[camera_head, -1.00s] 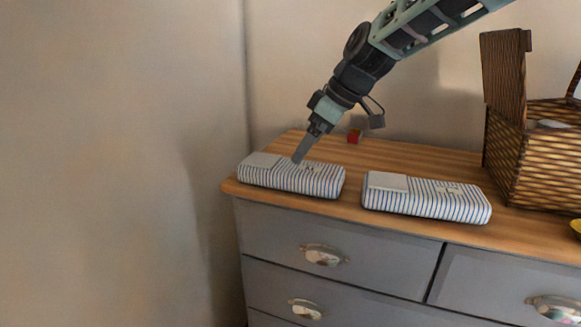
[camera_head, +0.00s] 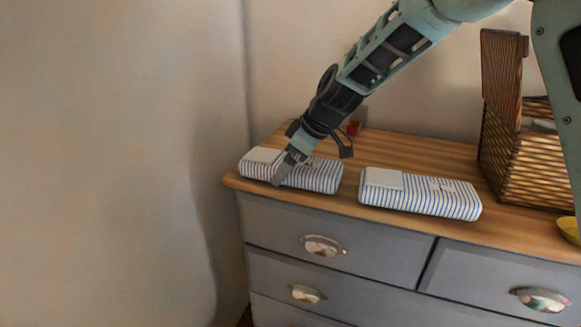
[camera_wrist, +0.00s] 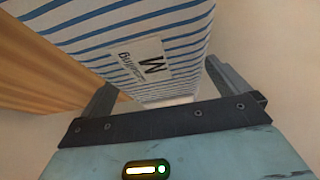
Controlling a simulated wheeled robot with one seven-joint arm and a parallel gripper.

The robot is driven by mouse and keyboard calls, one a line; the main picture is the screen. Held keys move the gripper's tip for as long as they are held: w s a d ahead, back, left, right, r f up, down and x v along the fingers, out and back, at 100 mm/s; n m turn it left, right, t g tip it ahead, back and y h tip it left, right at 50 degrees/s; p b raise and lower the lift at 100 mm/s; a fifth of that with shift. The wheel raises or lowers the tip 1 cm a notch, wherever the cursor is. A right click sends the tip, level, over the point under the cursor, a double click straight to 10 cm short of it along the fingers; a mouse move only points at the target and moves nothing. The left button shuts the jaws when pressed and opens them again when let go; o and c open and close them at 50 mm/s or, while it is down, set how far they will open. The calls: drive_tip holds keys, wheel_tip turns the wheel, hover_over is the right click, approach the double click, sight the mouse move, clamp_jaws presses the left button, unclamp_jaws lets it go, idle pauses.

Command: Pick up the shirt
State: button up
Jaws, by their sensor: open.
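Two folded shirts with blue and white stripes lie on top of the dresser. The right shirt (camera_head: 425,195) lies a short way to the right, apart from the first. In the wrist view, the striped shirt (camera_wrist: 190,60) with its "M" label lies between the two spread fingers of my gripper (camera_wrist: 165,90). The gripper is open, one finger on each side of the shirt. Whether the fingers touch the cloth, I cannot tell.
The wooden dresser top (camera_head: 400,155) has free room behind the shirts. A small red object (camera_head: 353,128) stands at the back. A wall closes the left side.

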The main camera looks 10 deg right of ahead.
drive_tip(key=c, duration=1)
drive_tip(key=shift+o, duration=0.2)
wheel_tip(320, 180, up, 10)
drive_tip(key=b, duration=0.3)
drive_tip(key=shift+f, duration=0.2)
drive_tip(key=shift+r, duration=0.25)
drive_tip(key=shift+s, duration=0.1)
